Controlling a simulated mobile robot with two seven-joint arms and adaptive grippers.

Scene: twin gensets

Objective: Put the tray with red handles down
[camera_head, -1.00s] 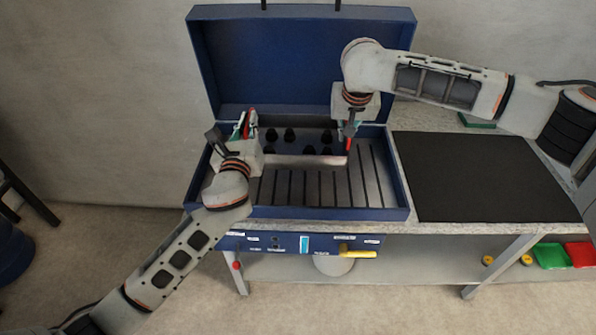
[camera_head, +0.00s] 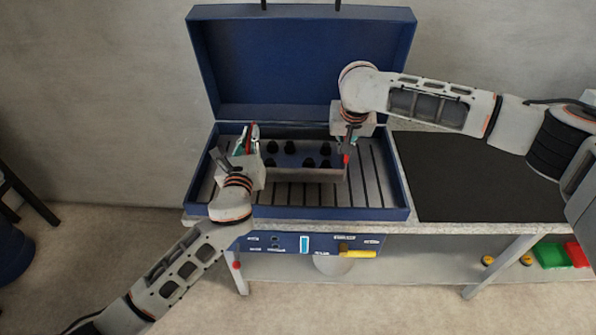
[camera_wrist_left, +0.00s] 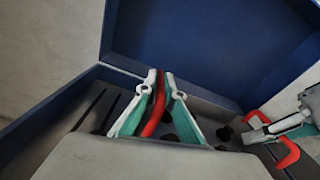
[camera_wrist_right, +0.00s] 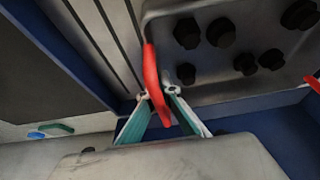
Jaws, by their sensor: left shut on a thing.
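The grey tray (camera_head: 305,175) holds several black knob-like parts and is level inside the open blue case (camera_head: 200,180), over its slotted grey floor (camera_head: 366,165). My left gripper (camera_head: 250,140) is shut on the tray's left red handle, which shows between the fingers in the left wrist view (camera_wrist_left: 155,108). My right gripper (camera_head: 347,150) is shut on the right red handle, seen in the right wrist view (camera_wrist_right: 152,72). I cannot tell whether the tray's underside touches the floor.
The raised blue lid (camera_head: 300,60) stands behind the tray. Slotted floor is bare in front and to the right of it. A black mat (camera_head: 455,180) lies on the counter at right. A yellow handle (camera_head: 358,253) juts from the front panel.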

